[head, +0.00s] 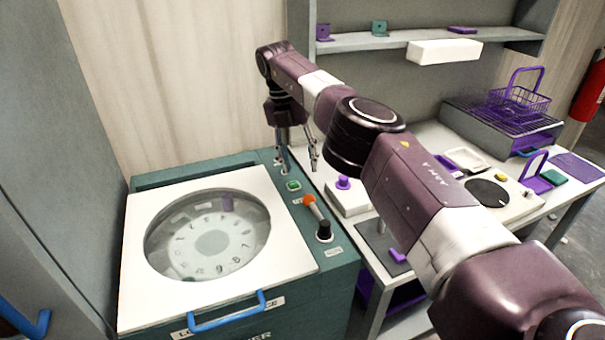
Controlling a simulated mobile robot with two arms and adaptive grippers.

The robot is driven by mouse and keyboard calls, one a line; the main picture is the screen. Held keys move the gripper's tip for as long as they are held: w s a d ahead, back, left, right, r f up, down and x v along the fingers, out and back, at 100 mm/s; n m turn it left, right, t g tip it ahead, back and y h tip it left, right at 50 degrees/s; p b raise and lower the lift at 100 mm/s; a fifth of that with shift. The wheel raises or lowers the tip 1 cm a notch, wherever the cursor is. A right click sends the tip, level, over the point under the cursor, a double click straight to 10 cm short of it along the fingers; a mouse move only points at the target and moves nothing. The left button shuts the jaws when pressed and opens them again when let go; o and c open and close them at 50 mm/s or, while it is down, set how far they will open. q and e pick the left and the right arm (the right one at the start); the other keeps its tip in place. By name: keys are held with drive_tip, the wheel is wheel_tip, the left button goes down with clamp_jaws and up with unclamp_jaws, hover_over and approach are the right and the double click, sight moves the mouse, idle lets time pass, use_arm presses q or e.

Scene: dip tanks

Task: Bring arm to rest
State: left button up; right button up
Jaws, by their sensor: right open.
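My right arm reaches in from the lower right across the bench. My right gripper (298,158) points down with its fingers spread, open and with nothing seen between them. It is at the back right corner of the teal machine (150,180), near the gap to the bench. Whether its fingertips touch anything I cannot tell. My left gripper is not in view.
A purple wire basket (520,100) stands at the back right. A shelf (390,40) hangs above the white bench.

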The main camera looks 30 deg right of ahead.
drive_tip(key=shift+r, duration=0.35)
idle(0.3)
